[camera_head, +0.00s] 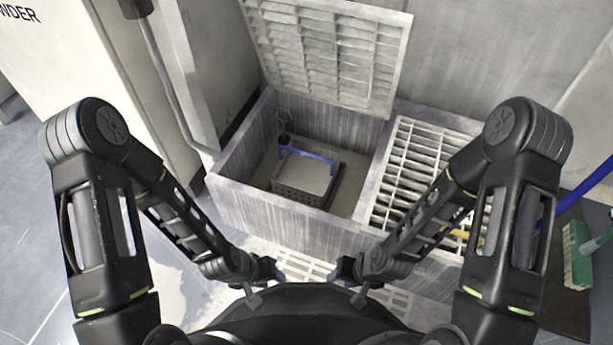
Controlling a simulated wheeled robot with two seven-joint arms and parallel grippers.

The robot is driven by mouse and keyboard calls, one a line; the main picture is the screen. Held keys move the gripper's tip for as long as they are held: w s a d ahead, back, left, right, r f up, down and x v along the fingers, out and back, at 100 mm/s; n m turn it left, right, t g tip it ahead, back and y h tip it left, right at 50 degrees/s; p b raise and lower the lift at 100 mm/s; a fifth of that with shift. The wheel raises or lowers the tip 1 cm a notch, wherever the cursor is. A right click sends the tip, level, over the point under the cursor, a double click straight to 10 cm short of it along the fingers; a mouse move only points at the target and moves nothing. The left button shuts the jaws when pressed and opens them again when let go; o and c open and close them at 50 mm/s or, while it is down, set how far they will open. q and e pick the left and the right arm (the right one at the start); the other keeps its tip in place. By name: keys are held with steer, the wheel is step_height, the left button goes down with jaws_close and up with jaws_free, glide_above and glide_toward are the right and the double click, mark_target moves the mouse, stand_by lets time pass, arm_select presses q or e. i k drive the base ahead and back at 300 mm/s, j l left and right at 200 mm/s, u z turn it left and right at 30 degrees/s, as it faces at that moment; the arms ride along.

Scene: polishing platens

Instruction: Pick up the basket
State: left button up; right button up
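The basket (301,192) is a dark perforated box with a light top surface and a blue handle (309,154) across its upper side. It sits inside the left compartment of a grey tank (280,218), whose slatted lid (330,50) stands open at the back. My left gripper (262,285) and my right gripper (350,285) are both in front of the tank, low and close to my body, apart from the basket. Their fingers are small and dark here, so their opening is unclear. Neither is touching the basket.
A slatted grate (415,165) covers the tank's right compartment. A pipe (165,70) runs down beside the white cabinet (95,60) on the left. A green and white brush (578,255) and a blue pole (590,182) are at the right. The tank's walls surround the basket.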

mark_target(305, 174)
steer(key=z, duration=2.05)
steer(key=k+j, duration=0.25)
steer(key=j, duration=0.2)
steer(key=k+j, duration=0.25)
steer(key=j, duration=0.2)
steer(key=k+j, duration=0.25)
steer(key=j, duration=0.15)
